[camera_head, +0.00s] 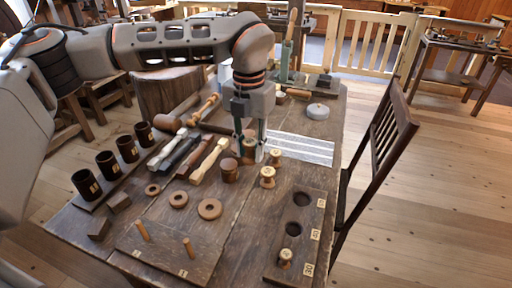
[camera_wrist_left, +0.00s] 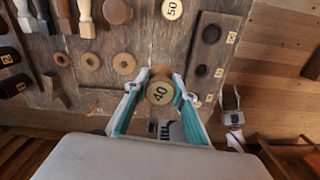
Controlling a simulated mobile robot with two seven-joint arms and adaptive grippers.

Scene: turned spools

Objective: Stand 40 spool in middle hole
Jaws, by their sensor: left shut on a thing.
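My left gripper (camera_head: 250,155) is shut on the 40 spool (camera_wrist_left: 160,92), held between its two fingertips with the numbered end facing the wrist camera. In the head view the fingers mostly hide this spool. The dark hole board (camera_head: 279,217) is at the front right, apart from the gripper. Its middle hole (camera_head: 294,228), beside the 40 label (camera_head: 315,235), is empty, and so is the far hole (camera_head: 302,199). A small spool (camera_head: 286,257) stands in the near hole by the 30 label. A grey part at the right of the wrist view (camera_wrist_left: 232,118) looks like my right gripper; its fingers are unclear.
Two pale spools (camera_head: 268,177) (camera_head: 275,155) stand behind the hole board. A brown cylinder (camera_head: 229,171), wooden rings (camera_head: 210,209) and a peg board (camera_head: 160,249) are to its left. Chisels and dark numbered cups (camera_head: 84,184) fill the left. A chair (camera_head: 385,135) stands at the right.

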